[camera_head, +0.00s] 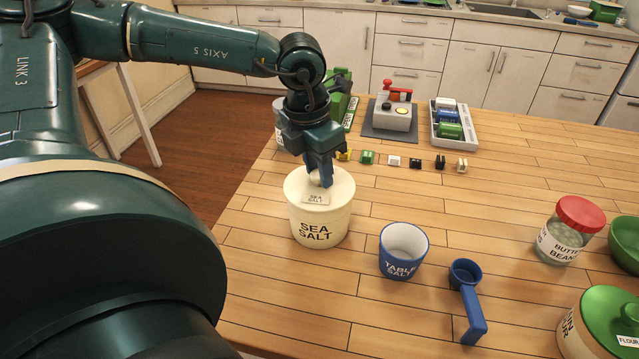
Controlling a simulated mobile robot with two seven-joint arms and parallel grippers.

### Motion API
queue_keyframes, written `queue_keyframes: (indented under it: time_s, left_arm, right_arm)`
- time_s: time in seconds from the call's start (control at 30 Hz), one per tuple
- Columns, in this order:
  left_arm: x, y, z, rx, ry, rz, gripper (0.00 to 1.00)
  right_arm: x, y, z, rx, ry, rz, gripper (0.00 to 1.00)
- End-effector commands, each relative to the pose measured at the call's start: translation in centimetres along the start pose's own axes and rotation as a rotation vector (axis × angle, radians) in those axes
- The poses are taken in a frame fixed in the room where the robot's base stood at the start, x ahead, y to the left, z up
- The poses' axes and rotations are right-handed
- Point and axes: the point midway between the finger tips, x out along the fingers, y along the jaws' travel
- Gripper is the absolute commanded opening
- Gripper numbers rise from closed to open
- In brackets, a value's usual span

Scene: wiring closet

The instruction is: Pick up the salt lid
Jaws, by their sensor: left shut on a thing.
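A cream jar (335,236) marked "SEA SALT" stands near the left edge of the wooden table. Its round cream salt lid (342,182) carries a small "SEA SALT" tag on top. The lid sits on the jar, and I see no clear gap between them. My left gripper (320,178) points down from above and is shut on the lid's knob, a little of which shows between the blue fingers. The rest of the knob is hidden by the fingers. My right gripper is not in view.
A red-lidded bean jar (565,235) and a green-lidded flour jar (600,325) are farther right. Small clips (415,162) line up behind, before a grey tray (455,140).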

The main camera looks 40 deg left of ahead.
Motion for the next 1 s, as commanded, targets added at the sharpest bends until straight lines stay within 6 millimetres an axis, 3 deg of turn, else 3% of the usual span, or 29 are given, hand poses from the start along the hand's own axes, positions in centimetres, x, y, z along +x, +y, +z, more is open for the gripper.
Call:
queue_keyframes:
  time_s: [0.27, 0.7, 1.0]
  left_arm:
    - [-0.9, 0.0, 0.3, 0.000, -0.006, 0.002, 0.06]
    - [-8.7, 0.0, 1.4, 0.000, -0.004, 0.002, 0.06]
    - [-9.9, 0.0, 1.5, 0.001, 0.000, 0.000, 0.06]
  right_arm:
    - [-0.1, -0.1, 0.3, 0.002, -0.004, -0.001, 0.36]
    - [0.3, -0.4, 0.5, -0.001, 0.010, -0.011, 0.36]
    - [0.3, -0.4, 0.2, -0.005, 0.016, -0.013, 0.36]
